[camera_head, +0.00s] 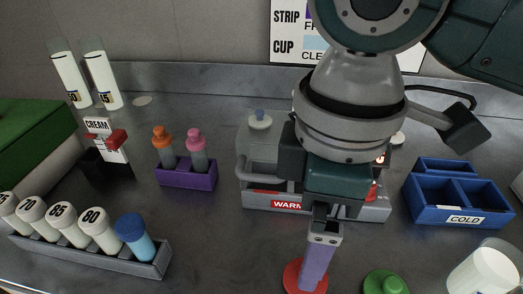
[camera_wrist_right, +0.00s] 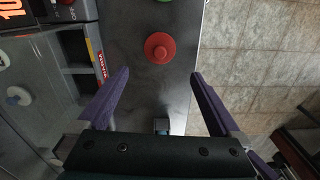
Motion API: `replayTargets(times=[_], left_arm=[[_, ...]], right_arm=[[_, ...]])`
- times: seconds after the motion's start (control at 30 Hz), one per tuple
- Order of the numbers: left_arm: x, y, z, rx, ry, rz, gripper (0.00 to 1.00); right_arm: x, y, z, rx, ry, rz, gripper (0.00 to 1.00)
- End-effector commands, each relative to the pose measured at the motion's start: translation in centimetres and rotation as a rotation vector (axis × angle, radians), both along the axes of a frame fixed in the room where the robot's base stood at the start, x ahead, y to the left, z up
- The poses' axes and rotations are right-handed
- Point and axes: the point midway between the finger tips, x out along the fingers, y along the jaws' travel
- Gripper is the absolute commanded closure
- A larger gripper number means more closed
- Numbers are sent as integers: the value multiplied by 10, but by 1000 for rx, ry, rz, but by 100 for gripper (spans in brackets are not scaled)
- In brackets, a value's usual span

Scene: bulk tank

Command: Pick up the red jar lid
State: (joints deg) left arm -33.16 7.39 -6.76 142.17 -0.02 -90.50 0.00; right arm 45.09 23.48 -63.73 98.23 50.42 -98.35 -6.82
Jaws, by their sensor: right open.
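The red jar lid (camera_head: 293,276) lies on the grey counter at the front of the head view, partly hidden behind a finger of my right gripper (camera_head: 316,270). It shows whole in the right wrist view (camera_wrist_right: 160,47), round with a raised knob, flat on the counter near its edge. My right gripper is open, pointing down, its two purple fingers (camera_wrist_right: 159,77) apart. In the wrist view the lid appears beyond the fingertips, roughly centred between their lines; nothing is between the jaws. My left gripper is not in view.
A green lid (camera_head: 385,283) lies right of the red one. A blue COLD box (camera_head: 459,220) stands farther right, near a white jar (camera_head: 484,271). Behind my gripper is a grey WARM unit (camera_head: 262,201). A bottle rack (camera_head: 150,268) and purple holder (camera_head: 187,176) are left.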

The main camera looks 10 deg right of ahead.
Motion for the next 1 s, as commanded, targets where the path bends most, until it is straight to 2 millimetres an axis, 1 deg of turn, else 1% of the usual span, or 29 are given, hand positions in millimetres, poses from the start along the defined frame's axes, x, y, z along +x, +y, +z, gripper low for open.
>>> replayTargets(times=[0.07,0.23,0.47,0.6,0.7,0.8,1.0], left_arm=[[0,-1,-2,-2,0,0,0],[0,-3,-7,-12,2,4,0],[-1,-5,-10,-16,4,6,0],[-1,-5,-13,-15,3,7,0],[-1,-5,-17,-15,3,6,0],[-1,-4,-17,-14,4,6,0],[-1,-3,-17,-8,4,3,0]], right_arm=[[1,-3,-7,-13,5,0,0],[1,-3,-34,-12,7,1,0],[0,-3,-55,-11,4,3,0],[-1,-4,-79,-11,4,1,0],[0,-4,-92,-10,3,2,0],[0,-4,-98,-10,2,3,0],[0,-4,-98,-9,0,4,0]])
